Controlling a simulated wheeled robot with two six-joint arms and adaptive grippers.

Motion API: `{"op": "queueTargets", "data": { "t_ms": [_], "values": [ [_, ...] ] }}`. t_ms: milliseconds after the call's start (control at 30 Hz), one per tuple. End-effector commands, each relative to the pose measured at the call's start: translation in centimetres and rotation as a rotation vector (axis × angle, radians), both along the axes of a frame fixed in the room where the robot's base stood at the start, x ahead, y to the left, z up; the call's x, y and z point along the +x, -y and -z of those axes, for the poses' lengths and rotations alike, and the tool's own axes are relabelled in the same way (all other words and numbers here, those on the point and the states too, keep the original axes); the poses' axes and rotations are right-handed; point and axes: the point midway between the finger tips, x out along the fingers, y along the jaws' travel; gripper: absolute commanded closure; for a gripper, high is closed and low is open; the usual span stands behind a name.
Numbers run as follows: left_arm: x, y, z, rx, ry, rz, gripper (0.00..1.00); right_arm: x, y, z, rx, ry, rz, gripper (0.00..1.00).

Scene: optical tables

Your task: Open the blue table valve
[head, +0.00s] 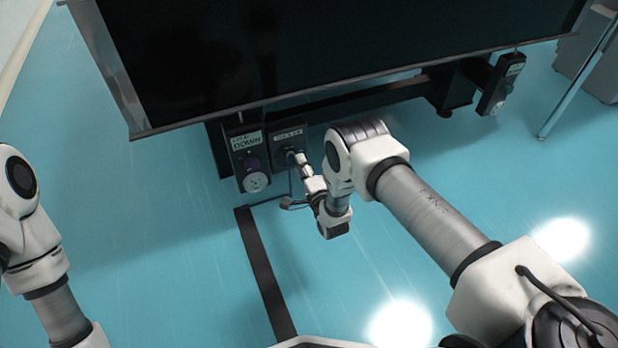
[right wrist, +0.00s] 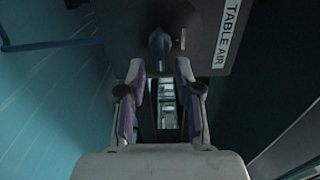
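The blue valve handle (right wrist: 159,45) shows in the right wrist view on a dark panel with a white "TABLE AIR" label (right wrist: 229,28). In the head view this panel (head: 289,134) hangs below the table's front edge, and my gripper mostly hides the valve. My right gripper (head: 297,158) is at the panel. In the right wrist view its two fingers (right wrist: 159,66) are apart, with the handle just beyond and between their tips; I cannot tell whether they touch it. My left arm shows at the left edge of the head view, its gripper out of view.
The black optical table (head: 330,45) fills the top. A "DOWN" panel with a round gauge (head: 256,181) hangs just left of the valve panel. Another gauge unit (head: 501,83) hangs farther right. A dark strip (head: 264,270) runs along the otherwise open teal floor.

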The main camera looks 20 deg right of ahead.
Motion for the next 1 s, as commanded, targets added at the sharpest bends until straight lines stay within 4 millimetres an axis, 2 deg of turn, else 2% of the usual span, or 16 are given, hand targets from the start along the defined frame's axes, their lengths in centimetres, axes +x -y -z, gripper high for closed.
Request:
{"op": "queueTargets", "data": {
  "t_ms": [200, 400, 533, 1000],
  "values": [
    [0.0, 0.0, 0.0, 0.0, 0.0, 0.0, 0.6, -5.7, 0.2, 0.1, 0.0, -0.006, 0.0, 0.66],
    [0.0, 0.0, 0.0, 0.0, 0.0, 0.0, 0.6, -9.3, 0.3, 0.1, 0.0, -0.003, 0.0, 0.66],
    [0.0, 0.0, 0.0, 0.0, 0.0, 0.0, 0.6, -9.9, 0.3, 0.0, 0.0, -0.001, 0.0, 0.66],
    [0.0, 0.0, -0.1, 0.0, 0.0, 0.0, 0.6, -9.7, 0.3, -0.3, 0.0, 0.003, 0.0, 0.66]
  ]
}}
